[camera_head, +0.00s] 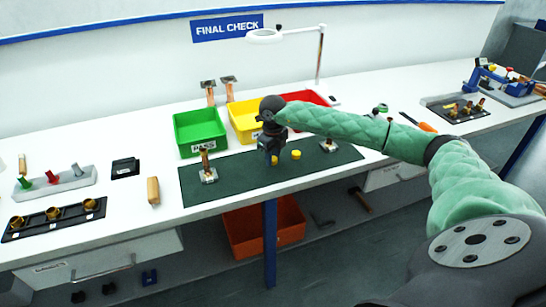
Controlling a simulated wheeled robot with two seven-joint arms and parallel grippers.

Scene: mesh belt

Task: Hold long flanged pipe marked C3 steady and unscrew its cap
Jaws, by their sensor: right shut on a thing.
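My right gripper (272,158) is over the middle of the dark green mat (240,180), pointing down. It is shut, with a small yellow cap (274,160) at its fingertips. Another yellow cap (296,154) lies on the mat just to its right. A copper flanged pipe (207,165) stands on the mat to the left. A second copper pipe (328,144) stands at the mat's right end. Two more copper pipes with square flanges (209,90) stand behind the bins. I cannot read a C3 mark on any of them. My left gripper is out of view.
Green (200,130), yellow (244,118) and red (305,97) bins line the back of the mat. A lamp (265,36) rises behind them. Racks of small parts (54,215) are at the left. A blue vise (488,78) is at the far right.

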